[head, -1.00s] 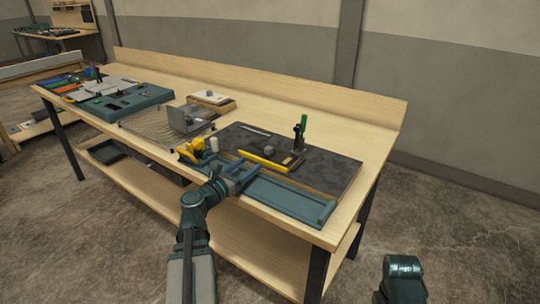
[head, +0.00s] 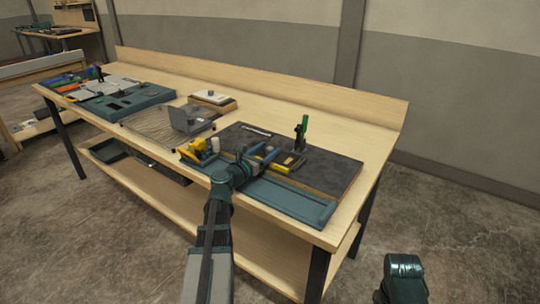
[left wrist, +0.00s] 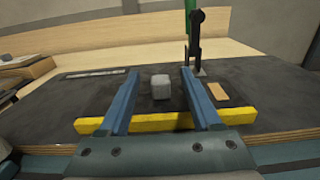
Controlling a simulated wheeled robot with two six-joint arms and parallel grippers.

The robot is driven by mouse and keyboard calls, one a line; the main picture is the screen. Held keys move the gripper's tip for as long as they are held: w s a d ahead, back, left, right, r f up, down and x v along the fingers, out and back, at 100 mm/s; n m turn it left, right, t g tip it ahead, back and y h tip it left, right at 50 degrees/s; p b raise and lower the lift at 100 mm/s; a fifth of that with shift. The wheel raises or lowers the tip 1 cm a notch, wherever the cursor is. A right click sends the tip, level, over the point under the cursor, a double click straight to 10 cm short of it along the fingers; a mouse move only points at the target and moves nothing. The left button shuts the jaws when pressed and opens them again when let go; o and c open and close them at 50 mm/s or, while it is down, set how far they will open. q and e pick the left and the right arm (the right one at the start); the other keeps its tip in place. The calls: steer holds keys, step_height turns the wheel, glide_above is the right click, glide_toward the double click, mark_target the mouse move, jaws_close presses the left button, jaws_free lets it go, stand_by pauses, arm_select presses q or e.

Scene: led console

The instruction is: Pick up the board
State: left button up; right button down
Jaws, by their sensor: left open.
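A small flat tan-orange piece, perhaps the board, lies on the dark mat right of my left gripper's fingers in the left wrist view (left wrist: 217,93). My left gripper (left wrist: 159,72) is open, its two blue fingers reaching low over the mat. It also shows in the head view (head: 265,152). A grey cube (left wrist: 161,87) sits between the fingers in the picture, apart from both. A yellow bar (left wrist: 162,122) lies crosswise beneath or just behind the fingers; contact cannot be told.
A black clamp with a green handle (head: 303,130) stands on the dark mat (head: 335,168). A teal tray (head: 290,200) runs along the table's front edge. A yellow tool (head: 197,148) and grey bracket (head: 187,119) are to the left. Bare tabletop lies behind the mat.

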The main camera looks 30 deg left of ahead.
arm_select(q)
steer(key=shift+w, duration=0.95)
steer(key=shift+s, duration=0.1)
jaws_close()
